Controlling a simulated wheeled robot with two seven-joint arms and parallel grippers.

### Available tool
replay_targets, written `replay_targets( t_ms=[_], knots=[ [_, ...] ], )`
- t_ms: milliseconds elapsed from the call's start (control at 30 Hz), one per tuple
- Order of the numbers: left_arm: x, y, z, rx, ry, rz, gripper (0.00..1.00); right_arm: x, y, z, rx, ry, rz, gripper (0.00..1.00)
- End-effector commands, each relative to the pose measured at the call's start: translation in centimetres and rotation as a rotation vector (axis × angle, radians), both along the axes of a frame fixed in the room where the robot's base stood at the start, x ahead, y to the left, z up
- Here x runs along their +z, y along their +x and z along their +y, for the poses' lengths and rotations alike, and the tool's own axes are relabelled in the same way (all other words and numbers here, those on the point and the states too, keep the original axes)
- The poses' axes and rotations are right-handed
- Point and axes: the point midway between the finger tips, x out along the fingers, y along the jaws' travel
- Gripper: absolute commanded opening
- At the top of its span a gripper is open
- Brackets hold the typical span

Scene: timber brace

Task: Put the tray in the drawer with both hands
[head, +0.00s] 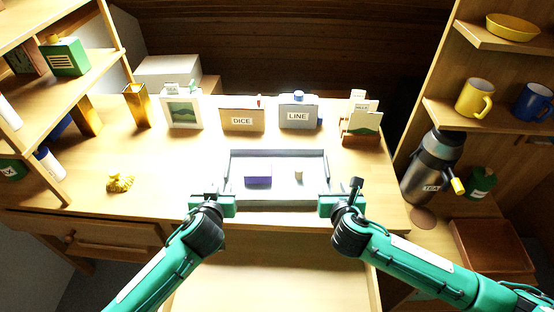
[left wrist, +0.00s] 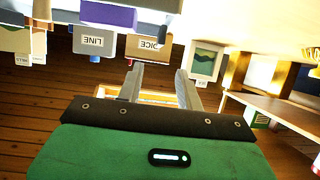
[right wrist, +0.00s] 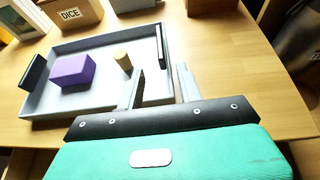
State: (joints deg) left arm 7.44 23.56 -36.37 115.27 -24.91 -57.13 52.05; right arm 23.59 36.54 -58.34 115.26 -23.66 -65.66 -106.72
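The grey tray (head: 278,204) lies flat on the desk near its front edge, holding a purple block (head: 258,173) and a small tan cylinder (head: 298,175). My left gripper (head: 212,202) is at the tray's front left corner; its fingers (left wrist: 158,85) are apart with no tray wall visible between them. My right gripper (head: 340,202) is at the front right corner. In the right wrist view its fingers (right wrist: 160,88) are apart, close to the tray's right side, with a dark handle (right wrist: 160,45) just beyond. Below the tray, pale wood (head: 270,270) juts out, apparently the open drawer; its inside is unclear.
Boxes marked DICE (head: 242,120) and LINE (head: 298,116) stand behind the tray, with a picture frame (head: 184,112) to their left. A yellow figure (head: 120,182) sits at left above a closed drawer (head: 110,245). A flask (head: 433,168) stands at right.

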Motion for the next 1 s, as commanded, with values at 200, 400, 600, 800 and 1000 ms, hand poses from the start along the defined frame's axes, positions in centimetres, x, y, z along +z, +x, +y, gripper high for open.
replay_targets(
  t_ms=[200, 400, 600, 800, 1000],
  knots=[
    [0.0, 0.0, 0.0, 0.0, 0.0, 0.001, 0.36, 0.0, 0.0, 0.0, 0.0, 0.0, 0.001, 0.36],
    [-0.1, 0.1, 0.0, 0.0, 0.0, 0.0, 0.36, -0.1, 0.1, 0.0, 0.0, 0.0, 0.0, 0.36],
    [-0.8, 1.9, 0.0, 0.001, 0.001, 0.0, 0.36, -0.8, 1.9, 0.0, -0.002, -0.001, 0.0, 0.36],
    [-2.2, 5.3, 0.0, 0.0, 0.003, 0.0, 0.36, -2.2, 5.3, 0.0, -0.003, 0.001, 0.001, 0.36],
    [-3.6, 8.6, 0.0, 0.001, 0.001, 0.0, 0.36, -3.6, 8.6, 0.0, -0.002, 0.0, 0.0, 0.36]
  ],
)
